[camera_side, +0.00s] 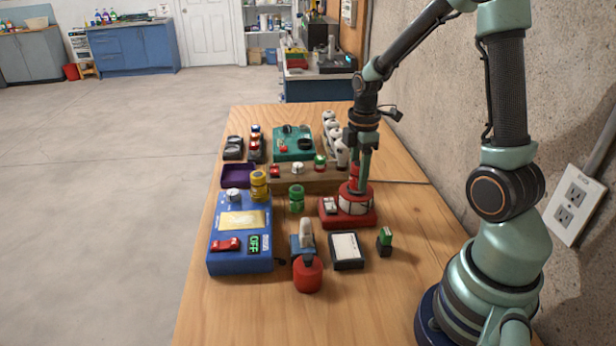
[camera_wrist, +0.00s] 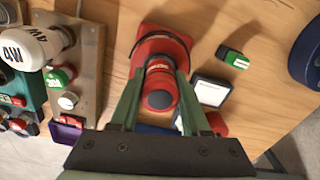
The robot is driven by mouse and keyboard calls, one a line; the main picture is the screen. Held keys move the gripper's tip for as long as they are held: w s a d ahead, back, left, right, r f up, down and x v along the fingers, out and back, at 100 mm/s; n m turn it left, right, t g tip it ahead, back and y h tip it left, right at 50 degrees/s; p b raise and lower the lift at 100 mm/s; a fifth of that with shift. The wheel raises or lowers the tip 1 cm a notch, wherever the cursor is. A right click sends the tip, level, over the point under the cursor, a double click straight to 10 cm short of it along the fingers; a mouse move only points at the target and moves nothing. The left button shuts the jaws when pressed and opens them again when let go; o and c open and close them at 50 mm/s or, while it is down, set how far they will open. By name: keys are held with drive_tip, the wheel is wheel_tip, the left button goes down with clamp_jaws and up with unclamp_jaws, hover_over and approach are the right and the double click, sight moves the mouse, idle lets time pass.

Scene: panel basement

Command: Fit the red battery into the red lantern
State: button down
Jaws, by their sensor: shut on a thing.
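The red battery (camera_wrist: 160,82), a red cylinder with a dark round end, is between the fingers of my gripper (camera_wrist: 159,88); in the side view (camera_side: 359,172) my gripper points down over the lantern. The red lantern (camera_side: 333,217) stands on the table with a red base, a whitish cylindrical body and a red top. Its red base also shows in the wrist view (camera_wrist: 178,45). The battery looks upright and in line with the lantern's top. My gripper hides where they meet, so I cannot tell how deep the battery sits.
A yellow battery (camera_side: 259,186) and a green battery (camera_side: 296,199) stand to the left. A blue device (camera_side: 226,262) lies front left. A red canister (camera_side: 307,275), a white-topped pad (camera_side: 346,248) and a small green item (camera_side: 385,239) are in front. The concrete wall is close on the right.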

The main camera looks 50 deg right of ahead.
sight(359, 164)
drive_tip(key=shift+f, duration=0.8)
drive_tip(key=c, duration=0.7)
unclamp_jaws()
drive_tip(key=shift+s+f, duration=0.1)
drive_tip(key=shift+o, duration=0.2)
drive_tip(key=shift+r, duration=5.65)
drive_tip(key=s+a+r+m+t, duration=0.2)
drive_tip(key=a+m, duration=0.3)
drive_tip(key=a, duration=0.2)
drive_tip(key=s+a+r+m+t, duration=0.2)
drive_tip(key=a+r+m+t, duration=0.1)
drive_tip(key=a+m, duration=0.3)
drive_tip(key=shift+a+r+t, duration=0.3)
drive_tip(key=shift+a+r, duration=0.05)
drive_tip(key=shift+a, duration=0.8)
